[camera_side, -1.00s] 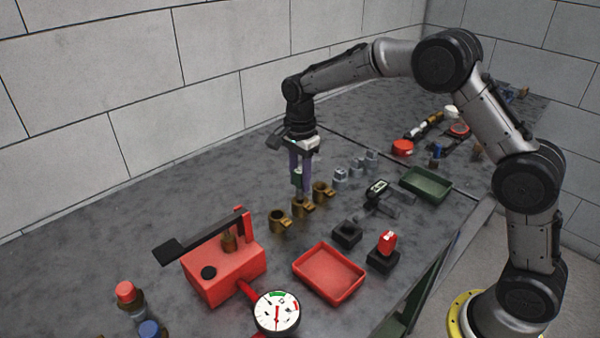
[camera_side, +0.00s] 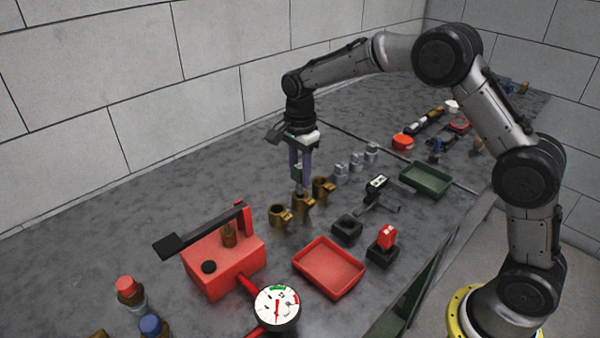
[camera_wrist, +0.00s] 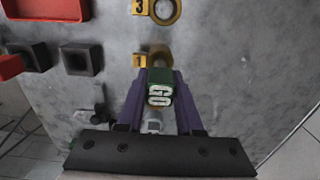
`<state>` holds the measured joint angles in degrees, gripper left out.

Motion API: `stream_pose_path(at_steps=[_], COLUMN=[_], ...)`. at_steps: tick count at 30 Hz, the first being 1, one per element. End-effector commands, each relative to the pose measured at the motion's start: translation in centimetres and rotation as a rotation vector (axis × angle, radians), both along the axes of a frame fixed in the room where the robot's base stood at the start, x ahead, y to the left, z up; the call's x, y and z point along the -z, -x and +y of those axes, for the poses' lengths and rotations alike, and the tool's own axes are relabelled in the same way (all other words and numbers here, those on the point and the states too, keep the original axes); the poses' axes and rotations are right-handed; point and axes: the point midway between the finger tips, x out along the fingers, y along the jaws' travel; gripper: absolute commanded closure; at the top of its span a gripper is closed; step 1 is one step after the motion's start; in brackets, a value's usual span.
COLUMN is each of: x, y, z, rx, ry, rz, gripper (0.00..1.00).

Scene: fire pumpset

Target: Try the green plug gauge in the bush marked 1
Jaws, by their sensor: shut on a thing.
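The green plug gauge (camera_wrist: 160,90), with GO on its top face, is held upright between the purple fingers of my gripper (camera_wrist: 158,108). In the side view my gripper (camera_side: 300,172) is over the middle of three brass bushes (camera_side: 302,202). In the wrist view that bush (camera_wrist: 160,52) shows partly behind the gauge, and its yellow tag (camera_wrist: 139,61) appears to read 1. The gauge's lower end is hidden, so I cannot tell whether it is inside the bore. The bush marked 3 (camera_wrist: 165,10) is at the top of the wrist view.
A third bush (camera_side: 323,187) stands close behind the middle one. A red tray (camera_side: 328,268), black blocks (camera_side: 347,226) and a red pump box (camera_side: 215,270) with a dial gauge (camera_side: 277,306) are in front. Grey cylinders (camera_side: 355,163) and a green tray (camera_side: 425,180) are farther right.

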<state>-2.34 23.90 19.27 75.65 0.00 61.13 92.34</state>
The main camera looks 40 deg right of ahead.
Motion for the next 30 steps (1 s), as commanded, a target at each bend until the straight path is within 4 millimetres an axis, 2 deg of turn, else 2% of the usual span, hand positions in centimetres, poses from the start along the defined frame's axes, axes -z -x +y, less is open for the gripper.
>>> stream_pose_path(at_steps=[30], x=[1.3], y=[-0.1], z=[0.0], rx=[0.0], ry=[0.0], rz=[-0.002], gripper=[1.0])
